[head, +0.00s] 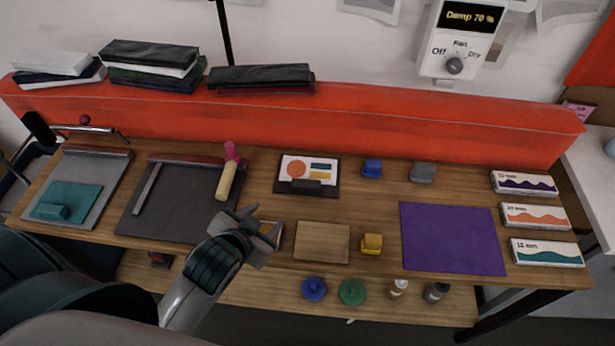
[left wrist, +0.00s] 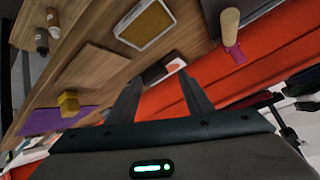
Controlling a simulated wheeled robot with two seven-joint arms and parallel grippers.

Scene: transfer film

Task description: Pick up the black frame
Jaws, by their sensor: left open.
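The likeliest black frame is a dark board (head: 333,178) at the middle back of the table. A white card (head: 309,168) with an orange circle and coloured bars lies on it, and a small dark block (head: 306,187) sits at its front edge. In the left wrist view, a dark block (left wrist: 153,73) and part of the card show just beyond the fingertips. My left gripper (head: 257,222) is open and empty, in front of and left of the board, apart from it. It partly hides a white-rimmed tray (left wrist: 120,30). My right gripper is not in view.
A red padded bar (head: 400,118) closes the back.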

